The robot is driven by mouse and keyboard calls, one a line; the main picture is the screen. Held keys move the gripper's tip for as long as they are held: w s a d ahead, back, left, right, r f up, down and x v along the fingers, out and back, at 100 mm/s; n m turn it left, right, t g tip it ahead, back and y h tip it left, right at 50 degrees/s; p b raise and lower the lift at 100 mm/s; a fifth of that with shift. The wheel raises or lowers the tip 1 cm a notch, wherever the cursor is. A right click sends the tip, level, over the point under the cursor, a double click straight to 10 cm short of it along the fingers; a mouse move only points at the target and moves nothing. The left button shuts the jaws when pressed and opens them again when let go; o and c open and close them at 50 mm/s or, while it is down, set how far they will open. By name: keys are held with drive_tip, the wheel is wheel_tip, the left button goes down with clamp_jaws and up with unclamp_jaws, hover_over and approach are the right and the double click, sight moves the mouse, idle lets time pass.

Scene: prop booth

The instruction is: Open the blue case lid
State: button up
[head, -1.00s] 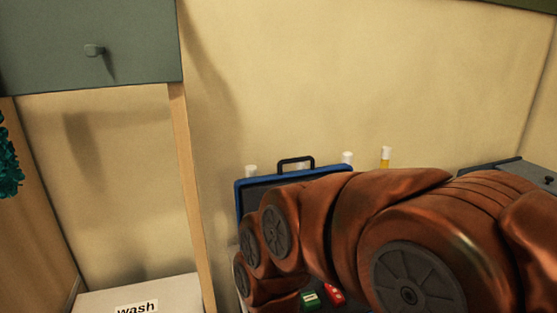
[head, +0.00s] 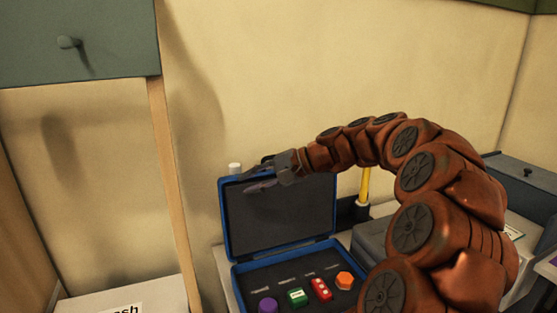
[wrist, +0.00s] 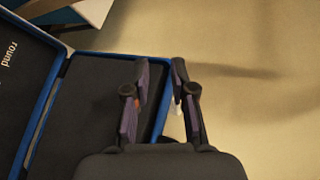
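The blue case (head: 232,290) lies open on a surface in the head view. Its lid (head: 226,230) stands upright at the back, dark inside with a blue rim. The wrist view shows the lid's rim (wrist: 160,115) and, at left, part of the case's base (wrist: 40,120). My gripper (head: 258,175) is at the lid's top edge, its fingers apart. In the wrist view the blue rim shows between the fingers of my gripper (wrist: 158,80); I cannot tell whether they touch it. The lid's handle is largely hidden by the gripper.
The case holds a purple piece (head: 267,306), a green block (head: 297,297), a red block (head: 321,289) and an orange piece (head: 344,280). A yellow tube (head: 364,185) stands behind my arm. A white "wash" box (head: 130,300) is at left, beside a wooden post (head: 172,180).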

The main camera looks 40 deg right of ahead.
drive_tip(key=d+r+m+t+h, duration=0.25)
drive_tip(key=d+m+t, duration=0.2)
drive_tip(key=d, duration=1.25)
drive_tip(key=shift+n+y, duration=0.25)
drive_tip(key=shift+p+x, duration=0.65)
drive_tip(key=shift+x, duration=3.4)
drive_tip(key=shift+r, duration=0.1)
drive_tip(key=shift+d, duration=0.1)
clamp_jaws()
